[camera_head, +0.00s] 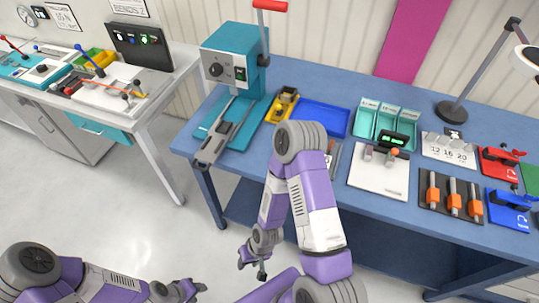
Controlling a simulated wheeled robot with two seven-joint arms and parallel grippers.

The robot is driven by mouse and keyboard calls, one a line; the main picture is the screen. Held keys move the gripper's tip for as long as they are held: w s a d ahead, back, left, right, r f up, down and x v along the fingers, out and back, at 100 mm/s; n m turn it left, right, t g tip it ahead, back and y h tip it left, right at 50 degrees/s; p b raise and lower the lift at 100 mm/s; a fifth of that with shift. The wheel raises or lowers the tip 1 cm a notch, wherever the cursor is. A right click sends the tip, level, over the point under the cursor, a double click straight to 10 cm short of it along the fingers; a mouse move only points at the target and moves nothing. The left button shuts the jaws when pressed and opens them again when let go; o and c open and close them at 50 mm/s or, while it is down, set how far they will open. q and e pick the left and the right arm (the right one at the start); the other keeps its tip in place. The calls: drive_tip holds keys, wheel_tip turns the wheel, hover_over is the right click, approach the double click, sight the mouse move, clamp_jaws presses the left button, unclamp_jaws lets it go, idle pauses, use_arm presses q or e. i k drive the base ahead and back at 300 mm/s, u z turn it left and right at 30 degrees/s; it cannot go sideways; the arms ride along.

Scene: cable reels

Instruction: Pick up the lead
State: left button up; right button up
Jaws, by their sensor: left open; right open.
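I cannot make out a lead with certainty in the head view. My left gripper (190,290) is open and appears empty at the bottom, over the floor, left of the blue table (300,82). My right gripper (252,267) is open and appears empty, low in front of the table's front edge. Both grippers are well apart from the objects on the tables. My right arm crosses the table's front edge and hides part of the tabletop behind it.
On the blue table stand a teal press (228,70), a blue tray (322,118), teal bins (388,118), a white scale (378,178), an orange-handled tool rack (452,198) and a lamp (452,110). A white bench (150,103) stands left. Floor between is clear.

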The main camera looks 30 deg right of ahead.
sight(328, 158)
drive_tip(key=u, duration=1.2)
drive_tip(key=k, duration=1.2)
drive_tip(key=z, duration=1.35)
drive_tip(key=i, duration=0.3)
drive_tip(key=u, duration=0.05)
